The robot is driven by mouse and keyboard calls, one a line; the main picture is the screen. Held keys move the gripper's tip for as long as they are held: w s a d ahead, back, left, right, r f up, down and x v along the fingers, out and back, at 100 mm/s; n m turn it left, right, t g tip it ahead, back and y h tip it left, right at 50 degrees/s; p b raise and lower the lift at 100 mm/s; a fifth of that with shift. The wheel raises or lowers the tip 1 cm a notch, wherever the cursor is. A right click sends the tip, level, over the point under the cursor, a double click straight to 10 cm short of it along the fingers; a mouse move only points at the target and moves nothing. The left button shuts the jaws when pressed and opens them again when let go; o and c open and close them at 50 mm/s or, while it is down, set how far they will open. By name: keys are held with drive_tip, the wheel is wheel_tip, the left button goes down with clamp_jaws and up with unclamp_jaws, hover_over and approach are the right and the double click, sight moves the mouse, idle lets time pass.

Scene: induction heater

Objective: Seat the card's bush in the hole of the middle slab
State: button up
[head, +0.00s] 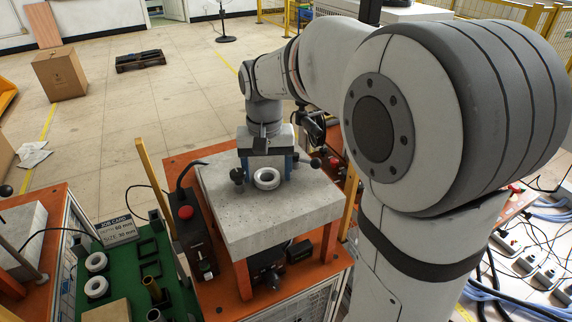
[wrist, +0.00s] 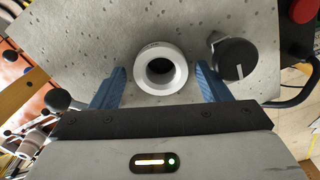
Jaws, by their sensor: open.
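The middle slab (head: 290,215) is a grey speckled block on an orange stand; it fills much of the wrist view (wrist: 75,60). A white ring-shaped bush (head: 266,179) is on its top, standing a little proud, with a dark opening in its centre in the wrist view (wrist: 180,80). How deep it sits cannot be told. My gripper (wrist: 160,82) is open, its blue fingers on either side of the ring with gaps. In the head view my gripper (head: 266,167) is low over the slab. The job card (head: 116,229) reads depth 60 mm, size 30 mm.
Black knobs (wrist: 235,60) stand near the fingers. A red-button box (head: 187,222) stands left of the slab. The green bench (head: 125,265) holds two white rings (head: 96,262), black square frames (head: 148,249) and brass tubes (head: 152,288). Another slab (head: 20,232) is at far left.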

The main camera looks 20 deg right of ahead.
wheel_tip(320, 180, up, 8)
idle(0.6)
drive_tip(key=shift+f, duration=0.1)
